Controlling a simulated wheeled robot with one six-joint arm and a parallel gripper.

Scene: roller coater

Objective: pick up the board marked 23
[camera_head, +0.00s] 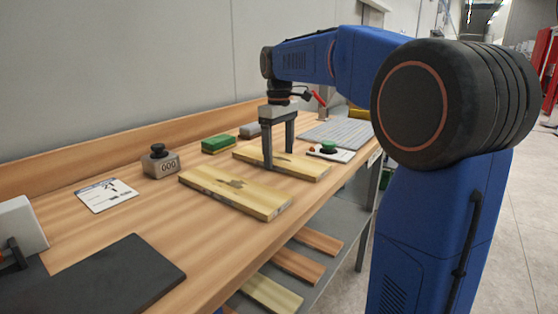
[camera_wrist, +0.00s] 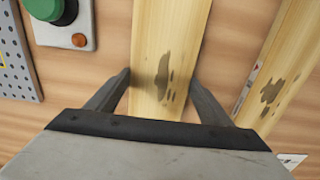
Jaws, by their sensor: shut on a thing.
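Two pale wooden boards with dark stains lie on the wooden bench. My gripper (camera_head: 279,160) is shut on the far board (camera_head: 306,168), with one finger at each long edge. In the wrist view this board (camera_wrist: 172,35) runs between the fingers (camera_wrist: 161,77). It looks to be lying flat on the bench; I cannot tell if it is lifted at all. The near board (camera_head: 235,193) lies beside it, apart from the gripper, and shows at the right of the wrist view (camera_wrist: 284,75). I cannot read the number 23 on either board.
A green-button box (camera_head: 329,152) stands close to the held board's right end. A grey perforated plate (camera_head: 338,133), a green-topped block (camera_head: 218,144), a weight marked 000 (camera_head: 160,164), a paper card (camera_head: 107,195) and a dark mat (camera_head: 115,280) are also on the bench. More boards lie on the shelf below.

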